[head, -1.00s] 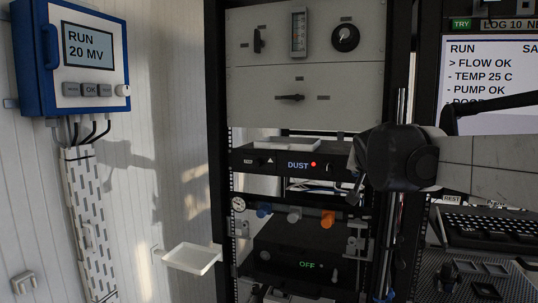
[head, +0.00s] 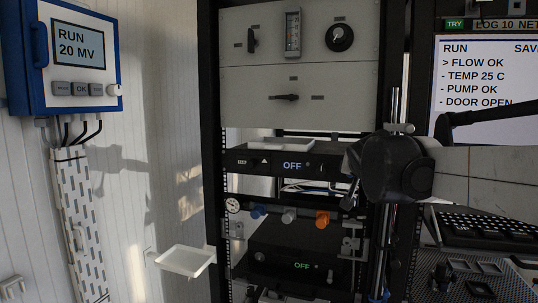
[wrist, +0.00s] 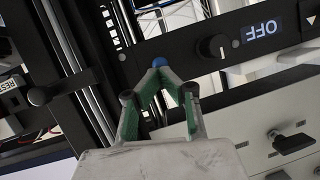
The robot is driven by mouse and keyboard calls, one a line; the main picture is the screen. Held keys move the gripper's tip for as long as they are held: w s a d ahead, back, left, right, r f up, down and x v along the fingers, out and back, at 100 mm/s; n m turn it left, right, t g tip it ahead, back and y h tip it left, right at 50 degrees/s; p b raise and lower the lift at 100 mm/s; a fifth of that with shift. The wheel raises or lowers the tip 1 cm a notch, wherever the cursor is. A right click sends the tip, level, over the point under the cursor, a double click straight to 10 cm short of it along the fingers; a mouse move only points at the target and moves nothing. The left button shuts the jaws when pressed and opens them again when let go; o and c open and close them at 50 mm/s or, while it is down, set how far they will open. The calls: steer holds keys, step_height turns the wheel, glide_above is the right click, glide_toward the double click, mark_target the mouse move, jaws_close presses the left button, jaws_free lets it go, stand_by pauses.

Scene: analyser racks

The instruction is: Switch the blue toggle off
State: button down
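The blue toggle (wrist: 160,62) shows as a small blue tip on the black front panel in the wrist view. My gripper (wrist: 161,72) has its green-sided fingers drawn together at the tips, right at the toggle. I cannot tell whether they touch it, and the fingertips cover part of it. The black unit (head: 240,162) reads OFF on its display (head: 292,166), with no red light showing. The display also shows upside down in the wrist view (wrist: 264,30), with a dark knob (wrist: 212,47) between it and the toggle. In the head view my arm hides the toggle.
Blue (head: 258,210), grey (head: 289,215) and orange (head: 322,219) knobs sit below the unit. A lower black unit (head: 290,262) also reads OFF. A white tray (head: 185,261) juts out at left. A keyboard (head: 475,226) and screen (head: 485,80) stand at right.

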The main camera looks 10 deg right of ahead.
steer(key=shift+f, duration=0.2)
steer(key=shift+r, duration=0.2)
stand_by(0.3)
steer(key=shift+r+p, duration=0.4)
steer(key=shift+r, duration=0.3)
steer(key=shift+s, duration=0.1)
steer(key=v, duration=1.3)
steer(key=shift+d+p, duration=0.15)
steer(key=shift+p, duration=0.2)
steer(key=shift+s, duration=0.1)
